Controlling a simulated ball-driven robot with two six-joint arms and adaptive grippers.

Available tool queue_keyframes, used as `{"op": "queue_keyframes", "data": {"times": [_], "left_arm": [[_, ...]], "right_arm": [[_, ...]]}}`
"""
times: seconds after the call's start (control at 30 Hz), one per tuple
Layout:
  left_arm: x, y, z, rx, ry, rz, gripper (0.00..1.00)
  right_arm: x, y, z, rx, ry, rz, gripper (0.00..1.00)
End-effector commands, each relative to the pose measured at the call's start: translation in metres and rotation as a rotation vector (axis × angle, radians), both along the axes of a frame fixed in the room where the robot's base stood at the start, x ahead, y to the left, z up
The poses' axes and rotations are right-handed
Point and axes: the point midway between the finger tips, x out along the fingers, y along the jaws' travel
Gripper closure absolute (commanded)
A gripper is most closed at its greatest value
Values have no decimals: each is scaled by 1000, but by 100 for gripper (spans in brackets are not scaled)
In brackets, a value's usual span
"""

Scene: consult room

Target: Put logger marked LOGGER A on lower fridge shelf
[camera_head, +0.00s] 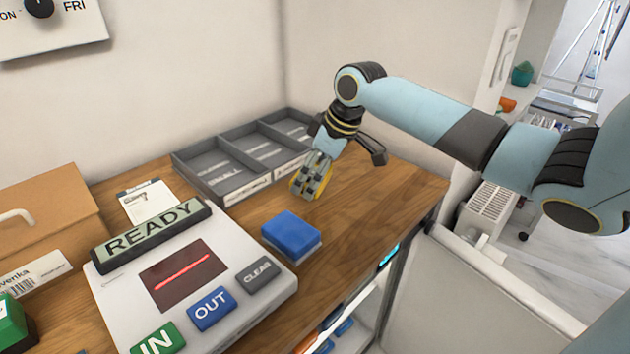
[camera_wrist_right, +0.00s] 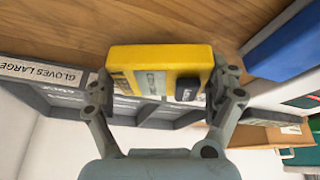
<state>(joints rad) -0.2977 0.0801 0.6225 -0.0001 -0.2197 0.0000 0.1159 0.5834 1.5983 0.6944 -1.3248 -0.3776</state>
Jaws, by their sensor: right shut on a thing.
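My right gripper (camera_head: 312,178) is shut on a yellow logger (camera_head: 325,188), just above or at the wooden counter in front of the grey tray. In the right wrist view the yellow logger (camera_wrist_right: 150,57) sits between both fingers of the gripper (camera_wrist_right: 168,78). It has a pale label and a dark raised part; I cannot read its marking. The fridge is under the counter at the right, with a lit cyan display (camera_head: 389,254). A lower part of its inside, with blue items, shows at the bottom edge. My left gripper is not in view.
A grey divided tray (camera_head: 222,184) stands behind the gripper. A blue block (camera_head: 290,235) and a white panel with READY, IN, OUT and CLEAR (camera_head: 125,292) are on the counter. A white door-like panel (camera_head: 470,290) stands right of the fridge. Bare counter lies right of the gripper.

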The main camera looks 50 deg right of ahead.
Motion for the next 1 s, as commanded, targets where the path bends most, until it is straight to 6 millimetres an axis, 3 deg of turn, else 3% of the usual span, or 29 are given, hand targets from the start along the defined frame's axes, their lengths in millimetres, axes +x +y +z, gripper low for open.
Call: {"op": "queue_keyframes", "data": {"times": [0.2, 0.53, 0.57, 0.6, 1.0], "left_arm": [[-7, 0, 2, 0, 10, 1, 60], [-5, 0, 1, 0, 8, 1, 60], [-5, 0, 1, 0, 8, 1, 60], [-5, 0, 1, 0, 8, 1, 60], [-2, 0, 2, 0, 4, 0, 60]], "right_arm": [[-1, 1, -27, 1, 0, 0, 49], [-1, 0, -30, 1, 0, 0, 49], [-1, 0, -29, 0, 1, 0, 7], [-1, 0, -29, 0, 0, 0, 2], [-3, -2, -21, -2, -2, 1, 0]]}}
